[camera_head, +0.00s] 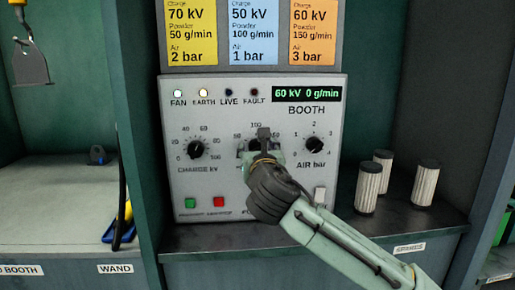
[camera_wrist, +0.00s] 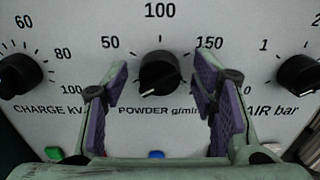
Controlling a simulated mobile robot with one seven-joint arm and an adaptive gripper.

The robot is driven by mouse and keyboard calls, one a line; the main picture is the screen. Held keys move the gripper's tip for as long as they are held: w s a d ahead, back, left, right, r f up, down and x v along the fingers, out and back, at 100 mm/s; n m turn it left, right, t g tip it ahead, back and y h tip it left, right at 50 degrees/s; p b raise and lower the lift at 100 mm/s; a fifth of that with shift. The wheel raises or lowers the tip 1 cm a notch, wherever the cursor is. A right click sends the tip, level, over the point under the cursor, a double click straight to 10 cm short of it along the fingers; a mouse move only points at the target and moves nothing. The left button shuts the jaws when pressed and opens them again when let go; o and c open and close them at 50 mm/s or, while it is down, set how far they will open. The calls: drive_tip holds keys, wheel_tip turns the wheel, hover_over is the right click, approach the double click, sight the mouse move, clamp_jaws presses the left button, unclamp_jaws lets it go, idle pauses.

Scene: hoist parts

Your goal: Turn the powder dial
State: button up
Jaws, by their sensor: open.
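The powder dial (camera_wrist: 160,72) is a black knob with a pale pointer mark, in the middle of the grey booth panel (camera_head: 256,90). Its scale shows 50, 100 and 150. In the head view my gripper largely hides it. My gripper (camera_wrist: 163,82) is open in the wrist view, with one purple-padded finger on each side of the knob. I see gaps between the pads and the knob; no contact shows. In the head view my gripper (camera_head: 264,140) is in front of the panel's middle. The display (camera_head: 306,94) reads 60 kV, 0 g/min.
The charge dial (camera_head: 195,150) is left of the powder dial, the air dial (camera_head: 311,144) right. Green (camera_head: 190,203) and red (camera_head: 219,202) buttons sit below. Three setting cards (camera_head: 254,33) hang above. Three pale cylinders (camera_head: 368,188) stand on the right ledge. A wand (camera_head: 122,215) is at left.

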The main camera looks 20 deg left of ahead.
drive_tip(key=shift+c, duration=0.5)
drive_tip(key=c, duration=1)
drive_tip(key=shift+c, duration=0.2)
